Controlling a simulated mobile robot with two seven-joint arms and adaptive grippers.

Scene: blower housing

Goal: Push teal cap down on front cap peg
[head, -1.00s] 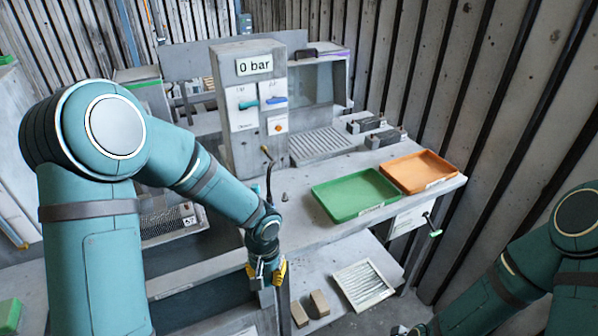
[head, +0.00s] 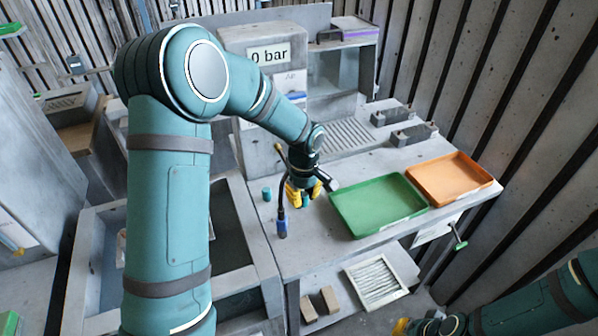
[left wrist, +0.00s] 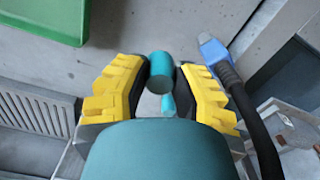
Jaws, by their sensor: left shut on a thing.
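My left gripper (head: 304,196) is over the bench just left of the green tray, pointing down. Its yellow fingers (left wrist: 160,88) are shut on a teal cap (left wrist: 160,70), a short cylinder that also shows below the fingers in the head view (head: 306,201). A second teal piece (head: 267,193) stands upright on the bench left of the gripper; it shows small between the fingers in the left wrist view (left wrist: 167,104). I cannot make out the front cap peg, or whether the held cap touches anything below. My right gripper (head: 401,327) is partly in view at the bottom edge; its jaws are unclear.
A blue-tipped tool (head: 282,228) on a black hose is close in front of the left gripper, also beside it in the left wrist view (left wrist: 213,48). The green tray (head: 382,235) and orange tray (head: 450,200) lie to the right. The "0 bar" unit (head: 262,35) stands behind.

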